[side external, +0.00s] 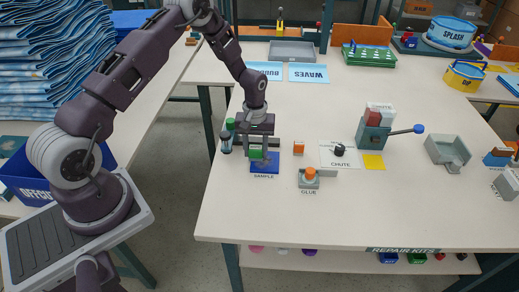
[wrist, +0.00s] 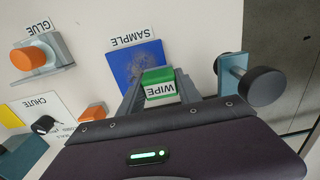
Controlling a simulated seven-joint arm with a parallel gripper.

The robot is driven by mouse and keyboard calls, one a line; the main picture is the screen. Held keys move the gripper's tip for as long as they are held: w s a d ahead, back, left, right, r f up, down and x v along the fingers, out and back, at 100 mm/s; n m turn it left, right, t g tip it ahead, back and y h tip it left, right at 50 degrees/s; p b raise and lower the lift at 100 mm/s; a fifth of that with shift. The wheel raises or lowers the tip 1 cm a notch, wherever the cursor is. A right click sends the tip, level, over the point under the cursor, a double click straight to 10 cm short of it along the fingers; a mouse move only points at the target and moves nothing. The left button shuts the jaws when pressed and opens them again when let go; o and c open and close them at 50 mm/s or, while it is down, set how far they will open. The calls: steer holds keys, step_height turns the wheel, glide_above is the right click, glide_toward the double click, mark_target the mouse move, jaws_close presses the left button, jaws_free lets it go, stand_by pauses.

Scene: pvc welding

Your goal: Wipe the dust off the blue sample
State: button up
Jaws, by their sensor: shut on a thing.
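The blue sample (side external: 266,167) is a flat square lying on the white table by the label "SAMPLE". It also shows in the wrist view (wrist: 128,64), with small pale specks on its surface. My gripper (side external: 257,157) points down over the sample's upper left part. It is shut on a green and white wipe block (wrist: 159,85) marked "WIPE". The block covers part of the sample in the wrist view; whether it touches the surface I cannot tell. In the side view the block (side external: 256,153) shows green between the fingers.
Dark cylinders on a stand (side external: 226,145) are close to the left of my gripper. An orange block (side external: 299,147), the glue holder (side external: 310,180) and the chute card (side external: 340,155) lie to the right. The table in front of the sample is clear.

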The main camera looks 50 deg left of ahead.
steer(key=shift+w+d, duration=2.45)
steer(key=shift+d, duration=0.05)
steer(key=shift+s+d, duration=0.5)
steer(key=shift+s, duration=0.1)
steer(key=shift+s+a, duration=2.45)
steer(key=shift+w+d, duration=2.45)
step_height(320, 180, up, 8)
steer(key=shift+r, duration=0.15)
steer(key=shift+s, duration=0.1)
